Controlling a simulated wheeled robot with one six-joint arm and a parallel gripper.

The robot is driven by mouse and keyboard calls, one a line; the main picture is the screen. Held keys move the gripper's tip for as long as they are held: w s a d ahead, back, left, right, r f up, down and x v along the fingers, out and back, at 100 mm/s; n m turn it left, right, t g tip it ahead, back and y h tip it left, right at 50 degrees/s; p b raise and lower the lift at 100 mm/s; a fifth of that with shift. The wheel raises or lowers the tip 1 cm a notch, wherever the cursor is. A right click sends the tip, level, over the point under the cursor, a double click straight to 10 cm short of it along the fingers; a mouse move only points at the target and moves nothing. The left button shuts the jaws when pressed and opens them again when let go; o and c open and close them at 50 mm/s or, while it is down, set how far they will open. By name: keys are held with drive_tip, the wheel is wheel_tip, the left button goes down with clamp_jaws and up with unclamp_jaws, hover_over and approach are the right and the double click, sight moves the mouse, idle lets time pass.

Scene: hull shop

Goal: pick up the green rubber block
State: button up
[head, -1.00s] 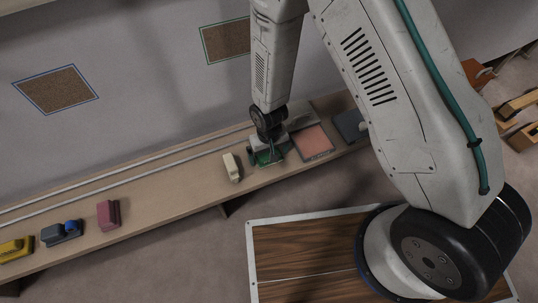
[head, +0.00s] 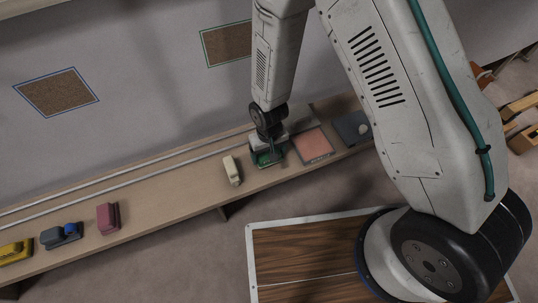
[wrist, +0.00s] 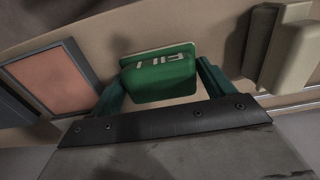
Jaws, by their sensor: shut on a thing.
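The green rubber block (wrist: 160,82) sits between the two teal fingers of my gripper (wrist: 163,74) in the wrist view, with pale markings on its far part. My gripper is shut on it. A pale green rim shows just behind the block. In the head view my gripper (head: 271,152) points down over the shelf, and the green block (head: 264,159) shows at its tip, partly hidden by the fingers. I cannot tell whether the block is clear of the shelf.
A cream block (head: 231,170) stands close left of my gripper on the long shelf (head: 170,189). A salmon-coloured pad (head: 312,144) and a dark grey pad (head: 350,127) lie to the right. Maroon (head: 108,218), blue-grey (head: 59,237) and yellow (head: 14,252) blocks stand further left.

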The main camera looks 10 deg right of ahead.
drive_tip(key=shift+r, duration=0.75)
drive_tip(key=s+r, duration=0.2)
drive_tip(key=s, duration=1.4)
drive_tip(key=w+d+r, duration=0.2)
drive_tip(key=w+r, duration=0.1)
drive_tip(key=w, duration=0.7)
drive_tip(key=w+d+r, duration=0.2)
drive_tip(key=w+d, duration=0.1)
drive_tip(key=w, duration=0.6)
drive_tip(key=w+d+r+m, duration=0.1)
drive_tip(key=w+d+r, duration=0.1)
drive_tip(key=w+d, duration=0.3)
drive_tip(key=w+d+r+m, duration=0.2)
drive_tip(key=w+d, duration=0.3)
drive_tip(key=d, duration=0.5)
drive_tip(key=shift+d+r, duration=0.35)
drive_tip(key=shift+r, duration=0.25)
